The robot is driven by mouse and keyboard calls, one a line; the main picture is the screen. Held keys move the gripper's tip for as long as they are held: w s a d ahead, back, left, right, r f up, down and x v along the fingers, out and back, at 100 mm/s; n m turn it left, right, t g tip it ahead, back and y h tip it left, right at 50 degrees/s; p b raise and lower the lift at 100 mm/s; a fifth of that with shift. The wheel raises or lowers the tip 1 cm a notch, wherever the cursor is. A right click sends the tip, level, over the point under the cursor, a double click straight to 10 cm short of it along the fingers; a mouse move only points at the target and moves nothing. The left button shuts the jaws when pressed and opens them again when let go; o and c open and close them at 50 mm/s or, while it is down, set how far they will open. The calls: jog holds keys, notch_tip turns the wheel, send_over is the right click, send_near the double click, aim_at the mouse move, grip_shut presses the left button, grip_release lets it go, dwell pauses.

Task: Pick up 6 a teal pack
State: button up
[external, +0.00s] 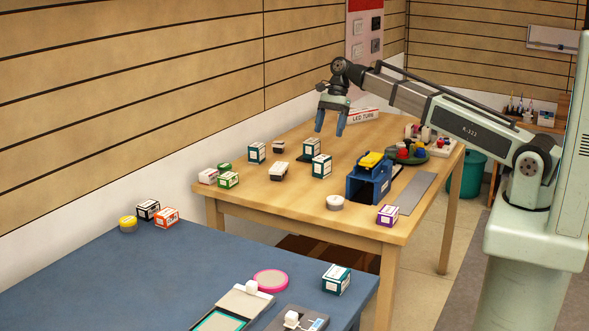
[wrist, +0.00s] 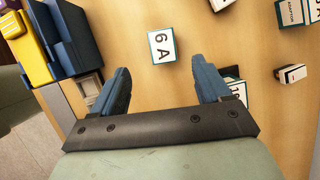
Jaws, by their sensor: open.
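The teal-edged white pack marked "6 A" (wrist: 162,46) is in the upper middle of the wrist view, with its label face toward the camera. In the external view it appears to be the teal pack (external: 321,166) left of the blue holder. My gripper (external: 330,122) is above the far part of the wooden table, pointing down. In the wrist view my gripper (wrist: 162,84) is open and empty, and the pack lies beyond its fingertips, roughly between them in the picture. A second teal pack (wrist: 236,82) is partly hidden by the right finger.
The blue holder (external: 365,187) with a yellow top stands right of the pack. Another teal pack (external: 256,152) and small dark-and-white boxes (external: 279,171) are to the left. A round white tin (external: 335,202) and purple box (external: 387,215) are near the front edge.

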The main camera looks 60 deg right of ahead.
aim_at(322, 157)
jog(key=x, duration=0.7)
jog(key=shift+f, duration=0.2)
jog(key=shift+d+x, duration=0.15)
jog(key=shift+x, duration=1.15)
jog(key=shift+d+x, duration=0.1)
jog(key=shift+x, duration=1.25)
jog(key=shift+w+f, duration=0.1)
jog(key=shift+w, duration=0.05)
jog(key=shift+c, duration=0.3)
jog(key=c, duration=1)
